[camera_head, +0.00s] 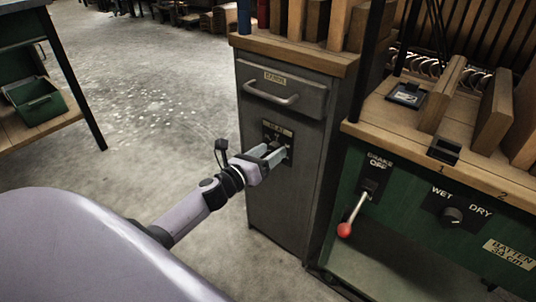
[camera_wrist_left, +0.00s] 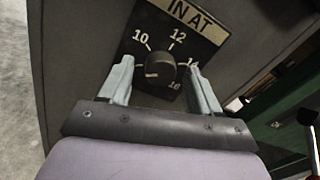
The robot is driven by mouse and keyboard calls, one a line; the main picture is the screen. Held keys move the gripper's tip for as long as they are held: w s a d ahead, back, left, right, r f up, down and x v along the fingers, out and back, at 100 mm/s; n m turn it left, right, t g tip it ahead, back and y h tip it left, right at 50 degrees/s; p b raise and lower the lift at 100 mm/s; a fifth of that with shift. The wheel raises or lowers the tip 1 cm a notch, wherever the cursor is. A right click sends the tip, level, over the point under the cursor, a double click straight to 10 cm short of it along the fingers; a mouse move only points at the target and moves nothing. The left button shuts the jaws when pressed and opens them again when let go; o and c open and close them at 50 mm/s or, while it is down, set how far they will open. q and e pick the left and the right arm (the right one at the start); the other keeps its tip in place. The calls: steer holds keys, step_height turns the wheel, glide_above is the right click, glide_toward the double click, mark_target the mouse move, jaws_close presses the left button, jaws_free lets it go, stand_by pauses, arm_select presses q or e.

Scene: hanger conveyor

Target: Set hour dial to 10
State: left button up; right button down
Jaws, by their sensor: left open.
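The hour dial is a round black knob (camera_wrist_left: 160,70) on a dark plate under a label reading "IN AT". The numbers 10, 12 and 16 show around it, with 14 partly hidden by a finger. A small pale mark shows on the knob, but I cannot tell exactly where it points. In the head view the dial plate (camera_head: 270,129) is on the grey cabinet front, partly covered by my left gripper (camera_head: 275,156). In the left wrist view my left gripper (camera_wrist_left: 160,82) is open, one finger on each side of the knob, with gaps. My right gripper is out of view.
The grey cabinet has a drawer handle (camera_head: 271,93) above the dial. To the right, a green bench front carries a red-tipped brake lever (camera_head: 345,229) and a WET/DRY knob (camera_head: 452,215). A green bin (camera_head: 36,101) sits on a shelf at left. Open floor lies left of the cabinet.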

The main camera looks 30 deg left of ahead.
arm_select(q)
steer(key=c, duration=1.1)
steer(key=shift+o, duration=0.2)
